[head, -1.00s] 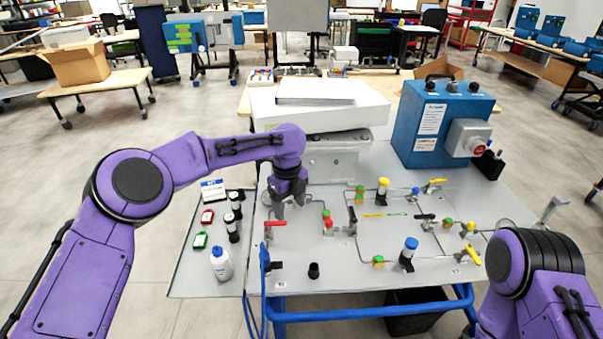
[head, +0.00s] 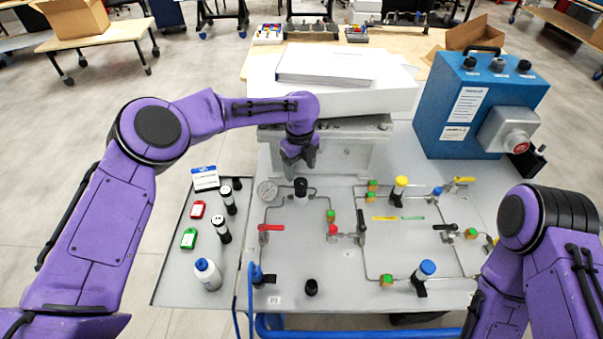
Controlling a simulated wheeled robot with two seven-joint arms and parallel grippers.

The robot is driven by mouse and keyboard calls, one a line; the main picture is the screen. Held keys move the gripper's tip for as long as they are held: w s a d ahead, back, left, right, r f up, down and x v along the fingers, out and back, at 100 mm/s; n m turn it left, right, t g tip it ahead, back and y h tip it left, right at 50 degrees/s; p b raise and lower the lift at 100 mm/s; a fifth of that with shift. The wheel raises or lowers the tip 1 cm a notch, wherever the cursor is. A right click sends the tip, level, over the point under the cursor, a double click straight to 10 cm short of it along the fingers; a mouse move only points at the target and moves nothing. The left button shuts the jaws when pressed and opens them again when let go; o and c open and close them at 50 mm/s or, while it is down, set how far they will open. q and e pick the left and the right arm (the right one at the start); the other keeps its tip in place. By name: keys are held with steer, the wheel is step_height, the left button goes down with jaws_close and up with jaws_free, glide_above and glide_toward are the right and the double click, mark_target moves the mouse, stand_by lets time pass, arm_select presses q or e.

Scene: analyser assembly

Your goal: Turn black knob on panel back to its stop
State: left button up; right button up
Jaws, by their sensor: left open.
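My left gripper (head: 299,164) points down just behind and above the knob in the picture. Its jaws are open and empty, and a gap shows between them and the knob. The exact height of the gap cannot be told. A second black knob-like part (head: 311,287) stands near the panel's front edge. My right arm comes in at the lower right, but its gripper is out of view.
A red-handled valve (head: 270,228) and pipes lie in front of the knob. A white box (head: 340,95) stands behind it. A blue unit (head: 475,105) stands at the back right. A side tray (head: 170,275) at left holds bottles and tags.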

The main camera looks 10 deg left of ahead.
mark_target(301, 182)
arm_select(q)
steer(key=f, duration=0.1)
steer(key=s+f+p, duration=0.1)
steer(key=shift+f, duration=0.35)
steer(key=f, duration=0.1)
steer(key=w+f, duration=0.1)
steer(key=f, duration=0.1)
steer(key=shift+w, duration=0.2)
steer(key=shift+w+f, duration=0.2)
steer(key=shift+s+r, duration=0.2)
steer(key=shift+s, duration=0.05)
steer(key=shift+s+r, duration=0.15)
steer(key=shift+s, duration=0.05)
steer(key=c, duration=1.1)
arm_select(e)
steer(key=shift+s+r, duration=0.3)
steer(key=shift+r, duration=0.65)
arm_select(q)
steer(key=shift+o, duration=0.2)
arm_select(e)
steer(key=shift+f, duration=0.15)
